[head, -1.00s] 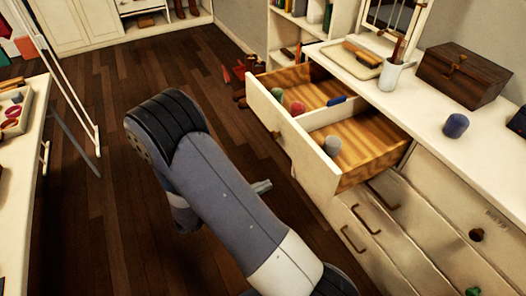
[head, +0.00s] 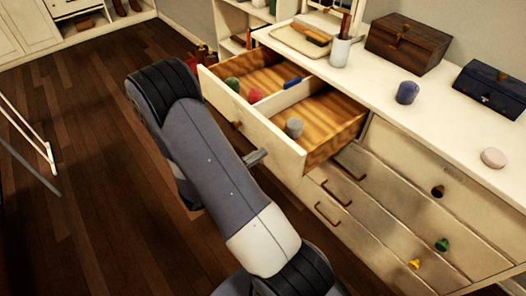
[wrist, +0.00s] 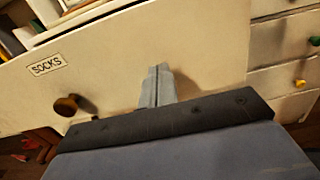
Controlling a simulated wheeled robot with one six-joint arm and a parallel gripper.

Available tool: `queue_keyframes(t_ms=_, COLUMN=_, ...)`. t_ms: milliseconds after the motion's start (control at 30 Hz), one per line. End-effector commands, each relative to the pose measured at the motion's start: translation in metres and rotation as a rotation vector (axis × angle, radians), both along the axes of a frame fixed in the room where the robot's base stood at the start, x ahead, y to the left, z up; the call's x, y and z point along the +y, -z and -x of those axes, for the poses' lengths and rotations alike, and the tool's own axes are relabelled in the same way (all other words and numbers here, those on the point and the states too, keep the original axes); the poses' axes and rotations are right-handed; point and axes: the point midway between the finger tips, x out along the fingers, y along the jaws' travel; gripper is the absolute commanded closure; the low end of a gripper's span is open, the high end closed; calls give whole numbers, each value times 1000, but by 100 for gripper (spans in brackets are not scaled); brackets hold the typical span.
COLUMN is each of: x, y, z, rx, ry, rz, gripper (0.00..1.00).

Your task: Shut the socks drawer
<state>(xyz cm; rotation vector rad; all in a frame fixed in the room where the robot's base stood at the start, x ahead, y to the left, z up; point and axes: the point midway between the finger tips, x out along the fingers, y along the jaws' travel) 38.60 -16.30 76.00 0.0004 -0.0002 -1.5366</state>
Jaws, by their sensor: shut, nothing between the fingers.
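The socks drawer (head: 225,109) is pulled out of the white dresser in the head view. A divider splits it; the left part holds a green roll (head: 232,84), a red roll (head: 255,96) and a blue item (head: 292,82), the right part a grey roll (head: 294,128). In the wrist view its front (wrist: 120,60) carries a "SOCKS" label (wrist: 47,66) and a round brown knob (wrist: 67,105). My gripper (wrist: 158,72) is shut and empty, in front of the drawer front to the right of the knob. I cannot tell whether it touches. The head view shows its tip (head: 258,156) beside the drawer front.
The dresser top (head: 375,85) holds a brown wooden box (head: 402,42), a dark blue box (head: 488,88), a white cup (head: 341,50), a tray (head: 300,38) and a blue roll (head: 407,92). Closed drawers lie below. A drying rack (head: 30,140) stands at left; open floor (head: 85,110) lies between.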

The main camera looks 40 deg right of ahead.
Motion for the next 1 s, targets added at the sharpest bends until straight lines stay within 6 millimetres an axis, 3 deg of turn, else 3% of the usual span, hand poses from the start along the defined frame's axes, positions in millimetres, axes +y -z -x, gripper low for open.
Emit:
queue_keyframes(t_ms=200, x=-17, y=0, z=0, rx=1, ry=2, rz=0, gripper=100)
queue_keyframes(t_ms=767, x=-24, y=0, z=0, rx=1, ry=2, rz=0, gripper=100)
queue_keyframes(t_ms=1000, x=-55, y=1, z=0, rx=0, ry=7, rz=0, gripper=100)
